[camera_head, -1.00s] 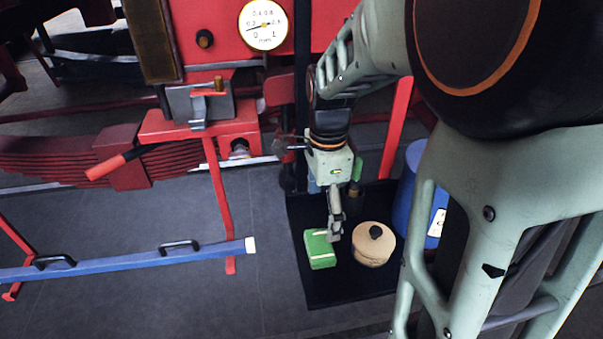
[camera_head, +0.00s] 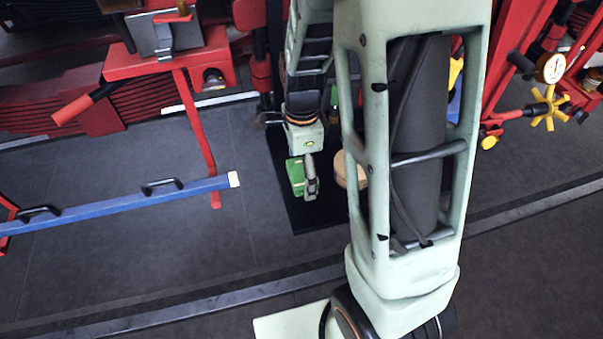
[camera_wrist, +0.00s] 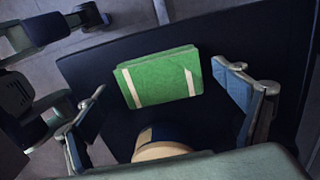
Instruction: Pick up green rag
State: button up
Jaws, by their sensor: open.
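The green rag (camera_wrist: 160,78) is a folded green block with pale stripes. It lies on a black mat (camera_wrist: 110,65), and in the head view the rag (camera_head: 295,178) is partly covered by my gripper (camera_head: 311,185). In the wrist view my gripper (camera_wrist: 168,110) is open, with one finger on each side and nothing between the fingertips. The rag is ahead of and between the fingers, seemingly untouched. How high the fingers are above it is hard to tell.
A round tan container (camera_head: 347,172) stands right of the rag, mostly hidden by my arm; its edge shows low in the wrist view (camera_wrist: 160,150). A blue bar (camera_head: 110,205) with black handles is left. Red machinery (camera_head: 90,90) fills the back.

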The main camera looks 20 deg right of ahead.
jog(key=c, duration=1.2)
jog(key=shift+r, duration=0.15)
jog(key=shift+c, duration=0.2)
